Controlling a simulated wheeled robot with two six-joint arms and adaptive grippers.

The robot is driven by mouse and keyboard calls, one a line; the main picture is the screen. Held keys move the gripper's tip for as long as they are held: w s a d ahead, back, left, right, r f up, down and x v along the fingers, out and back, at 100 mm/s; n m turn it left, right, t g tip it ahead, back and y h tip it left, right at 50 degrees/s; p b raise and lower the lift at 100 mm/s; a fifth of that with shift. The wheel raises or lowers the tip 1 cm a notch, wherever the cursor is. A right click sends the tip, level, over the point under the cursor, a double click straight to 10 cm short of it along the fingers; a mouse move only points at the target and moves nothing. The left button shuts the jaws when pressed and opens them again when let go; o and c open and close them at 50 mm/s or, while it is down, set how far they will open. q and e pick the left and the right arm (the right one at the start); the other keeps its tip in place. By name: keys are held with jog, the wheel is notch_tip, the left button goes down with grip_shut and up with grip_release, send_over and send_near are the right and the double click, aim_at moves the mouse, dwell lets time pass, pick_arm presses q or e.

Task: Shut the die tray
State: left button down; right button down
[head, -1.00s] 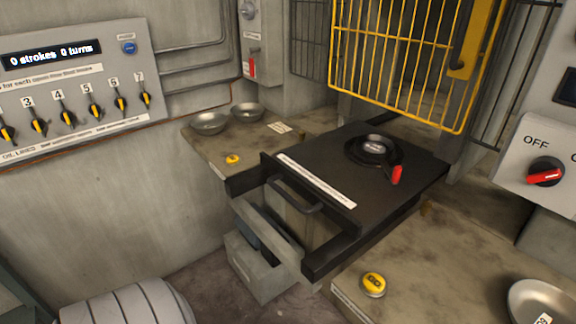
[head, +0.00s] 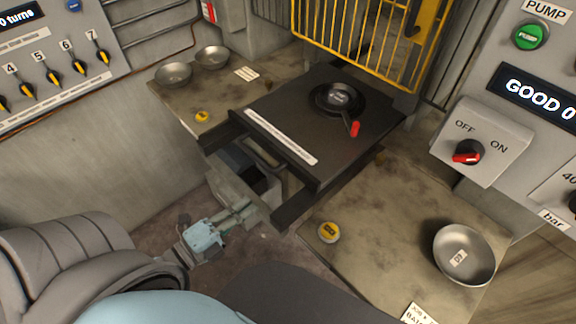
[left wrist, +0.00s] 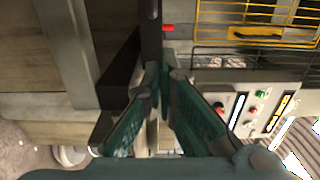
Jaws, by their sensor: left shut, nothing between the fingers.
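The die tray (head: 285,100) is a black slab, pulled out toward me between two worn side tables. A round black die (head: 338,99) with a small red-tipped lever (head: 355,129) sits on it. The tray has a white label strip and a dark handle along its front edge. My left gripper (head: 250,208) is low in front of the tray, below the front edge, shut and empty. In the left wrist view its teal fingers (left wrist: 166,75) meet close to a dark bar; I cannot tell if they touch it. My right gripper is not in view.
A yellow barred guard (head: 362,45) is raised behind the tray. Metal bowls stand on the left table (head: 225,95) and another bowl (head: 464,254) on the right table (head: 400,215). Yellow buttons sit beside the tray. An OFF/ON switch panel (head: 482,140) is at right.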

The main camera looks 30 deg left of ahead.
pick_arm(q)
jog(key=b, duration=0.3)
send_near(296, 171)
jog(key=shift+d, duration=0.1)
jog(key=p+x, duration=0.1)
jog(key=x, duration=0.1)
jog(key=p+x, duration=0.1)
jog(key=x, duration=0.1)
jog(key=p+x, duration=0.1)
jog(key=x, duration=0.1)
jog(key=shift+r, duration=0.3)
jog(key=shift+w+d+f, duration=0.15)
jog(key=shift+w+f, duration=0.05)
jog(key=shift+w, duration=0.25)
